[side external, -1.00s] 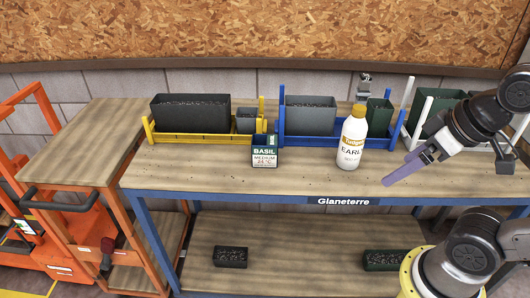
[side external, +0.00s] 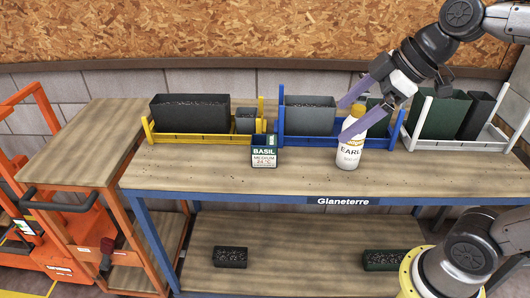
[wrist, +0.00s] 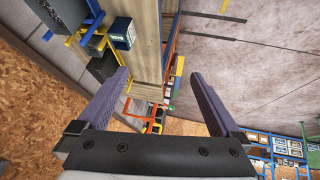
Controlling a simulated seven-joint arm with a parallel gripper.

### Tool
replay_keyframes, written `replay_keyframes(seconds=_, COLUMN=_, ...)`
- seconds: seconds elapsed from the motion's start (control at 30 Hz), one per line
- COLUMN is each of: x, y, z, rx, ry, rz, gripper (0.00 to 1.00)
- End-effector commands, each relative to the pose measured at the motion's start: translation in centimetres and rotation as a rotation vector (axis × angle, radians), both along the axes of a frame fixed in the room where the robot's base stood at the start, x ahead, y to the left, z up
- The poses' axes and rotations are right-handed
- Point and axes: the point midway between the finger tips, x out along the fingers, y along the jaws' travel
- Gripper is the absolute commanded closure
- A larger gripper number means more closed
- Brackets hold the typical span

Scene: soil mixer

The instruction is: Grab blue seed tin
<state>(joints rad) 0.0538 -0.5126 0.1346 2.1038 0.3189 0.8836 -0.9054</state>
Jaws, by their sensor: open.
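A small square tin (side external: 264,152) stands upright on the bench top, in front of the gap between the yellow and blue racks. Its label reads BASIL, MEDIUM, 24 °C. In the wrist view its side looks dark blue (wrist: 121,34), at upper left and outside the fingers. My gripper (side external: 345,120) is open and empty, with its fingers pointing down and left. It is right of the tin and higher. In the side view one finger crosses in front of the bottle; I cannot tell whether they touch. The wrist view shows open space between the fingers (wrist: 158,75).
A white bottle (side external: 350,157) with a yellow cap stands at my fingers. Behind are a yellow rack (side external: 190,138), a blue rack (side external: 320,142) and a white rack (side external: 455,146) with planters. The bench front (side external: 240,180) is clear. An orange cart (side external: 85,150) stands left.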

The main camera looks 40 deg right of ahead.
Motion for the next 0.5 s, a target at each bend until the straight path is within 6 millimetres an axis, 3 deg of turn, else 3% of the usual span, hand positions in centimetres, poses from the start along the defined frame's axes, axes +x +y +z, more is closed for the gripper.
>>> replay_keyframes(seconds=0.03, x=2.9, y=-0.1, z=0.0, rx=-0.001, ry=0.004, rz=0.049, gripper=0.0)
replay_keyframes(seconds=0.17, x=9.6, y=-0.5, z=-0.5, rx=0.002, ry=-0.014, rz=0.163, gripper=0.0)
replay_keyframes(seconds=0.3, x=16.0, y=-2.2, z=-3.3, rx=0.034, ry=-0.008, rz=0.213, gripper=0.0)
replay_keyframes(seconds=0.4, x=19.4, y=-3.8, z=-6.2, rx=0.072, ry=0.018, rz=0.2, gripper=0.0)
replay_keyframes(seconds=0.5, x=21.1, y=-5.2, z=-9.2, rx=0.11, ry=0.062, rz=0.16, gripper=0.0)
